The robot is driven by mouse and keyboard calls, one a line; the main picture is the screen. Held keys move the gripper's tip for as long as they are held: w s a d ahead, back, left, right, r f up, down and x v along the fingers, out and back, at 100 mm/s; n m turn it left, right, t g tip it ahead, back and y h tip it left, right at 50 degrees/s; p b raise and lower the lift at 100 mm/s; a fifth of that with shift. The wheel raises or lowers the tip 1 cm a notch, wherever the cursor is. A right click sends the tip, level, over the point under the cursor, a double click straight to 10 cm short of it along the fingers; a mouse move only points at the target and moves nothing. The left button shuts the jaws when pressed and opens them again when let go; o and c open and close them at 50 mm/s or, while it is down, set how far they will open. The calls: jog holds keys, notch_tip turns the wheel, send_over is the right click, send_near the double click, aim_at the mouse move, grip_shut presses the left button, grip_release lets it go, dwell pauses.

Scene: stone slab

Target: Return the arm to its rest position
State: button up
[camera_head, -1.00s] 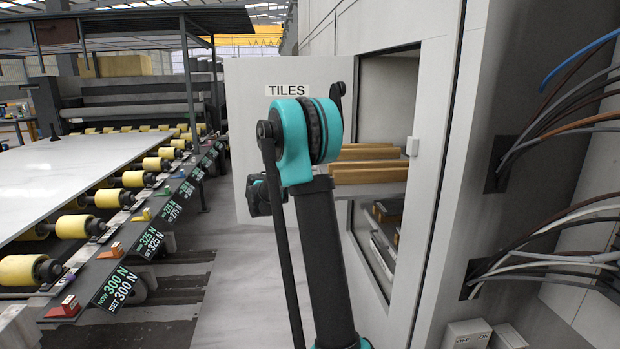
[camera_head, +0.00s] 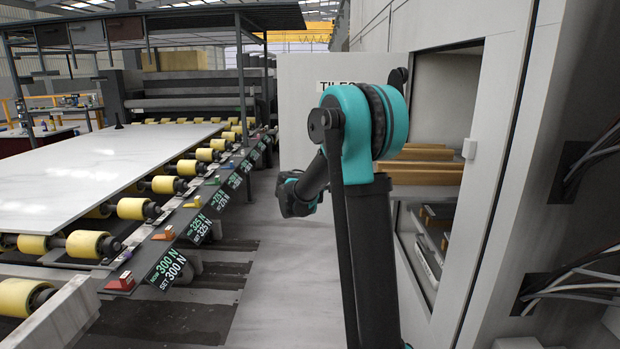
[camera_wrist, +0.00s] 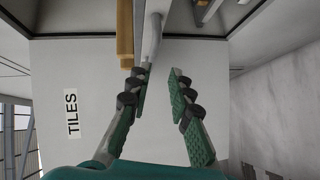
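My arm (camera_head: 360,130), teal and black, rises in front of the camera in the head view, right of the middle. Its lower end bends away to the left of the elbow, where a dark wrist part (camera_head: 298,196) hangs over the light floor strip. The fingers are not clearly seen there. In the wrist view my gripper (camera_wrist: 160,76) has its two green-padded fingers apart, with nothing held between them. Behind them is the white cabinet door (camera_wrist: 180,125) with its TILES label (camera_wrist: 72,114).
A roller conveyor with yellow rollers (camera_head: 132,208) carries a large pale stone slab (camera_head: 85,165) at left. At right an open cabinet holds wooden pieces (camera_head: 420,172); its door (camera_head: 300,120) stands open behind my arm. Loose cables (camera_head: 590,160) hang from the right wall.

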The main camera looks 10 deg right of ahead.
jog(key=s+d+f+m+g+y, duration=0.1)
jog(key=s+f+y, duration=0.15)
jog(key=s, duration=0.35)
jog(key=s+f+m+g+y, duration=0.1)
jog(key=s+f, duration=0.3)
jog(key=s, duration=0.1)
jog(key=s+a+f+m+y, duration=0.1)
jog(key=s+a+f+y, duration=0.2)
jog(key=s, duration=0.6)
jog(key=s+a+f+g+y, duration=0.1)
jog(key=s+a+f+y, duration=0.2)
jog(key=s+a+f, duration=0.3)
jog(key=s+a+f+m+g+y, duration=0.1)
jog(key=s+a+f+y, duration=0.3)
jog(key=s, duration=0.9)
notch_tip(320, 180, down, 4)
jog(key=shift+a+r+m, duration=0.1)
jog(key=shift+a+m, duration=0.1)
jog(key=shift+m, duration=0.1)
